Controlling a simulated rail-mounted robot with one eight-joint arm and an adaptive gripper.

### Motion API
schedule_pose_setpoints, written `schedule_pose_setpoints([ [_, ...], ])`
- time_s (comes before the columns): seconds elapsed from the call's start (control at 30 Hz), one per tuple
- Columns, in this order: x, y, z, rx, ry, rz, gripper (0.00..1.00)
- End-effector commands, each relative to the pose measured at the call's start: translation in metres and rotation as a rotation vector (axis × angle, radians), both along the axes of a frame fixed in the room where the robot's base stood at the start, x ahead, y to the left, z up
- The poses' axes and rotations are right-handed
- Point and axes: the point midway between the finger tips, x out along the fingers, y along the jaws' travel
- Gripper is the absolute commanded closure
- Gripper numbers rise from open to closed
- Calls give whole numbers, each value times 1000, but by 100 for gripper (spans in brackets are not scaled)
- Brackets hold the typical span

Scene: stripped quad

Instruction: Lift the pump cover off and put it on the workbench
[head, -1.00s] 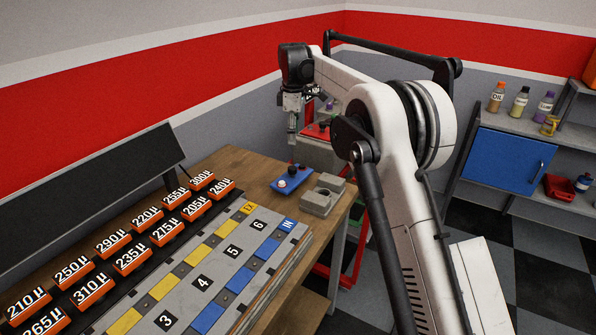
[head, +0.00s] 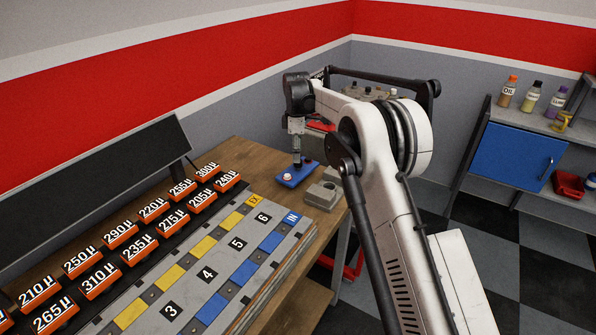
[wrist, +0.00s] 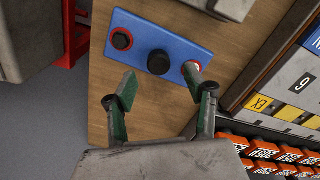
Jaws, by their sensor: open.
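I cannot tell for certain which part is the pump cover. A blue plate (head: 290,178) lies flat on the wooden workbench (head: 240,150); it also shows in the wrist view (wrist: 137,30). It carries a large black knob (wrist: 158,62) in the middle, a red-ringed black knob (wrist: 122,38) and a red-ringed pale pin. My gripper (head: 297,160) points down over the plate. In the wrist view my gripper (wrist: 159,75) is open and empty, its green fingertips apart on either side of the large knob's near edge. Whether they touch the plate is unclear.
A grey block (head: 322,194) sits on the bench right of the plate. A numbered grey board (head: 195,290) and rows of orange labelled blocks (head: 120,235) fill the near bench. A grey machine with knobs (head: 370,91) stands beyond my arm. Shelves (head: 520,120) with bottles stand right.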

Motion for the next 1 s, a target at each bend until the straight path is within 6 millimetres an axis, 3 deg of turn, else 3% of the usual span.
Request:
schedule_pose_setpoints([
  [0.4,1,-4,-47,0,0,0,52],
  [0.67,1,-3,-51,0,0,0,52],
  [1.0,1,-3,-50,0,0,0,95],
])
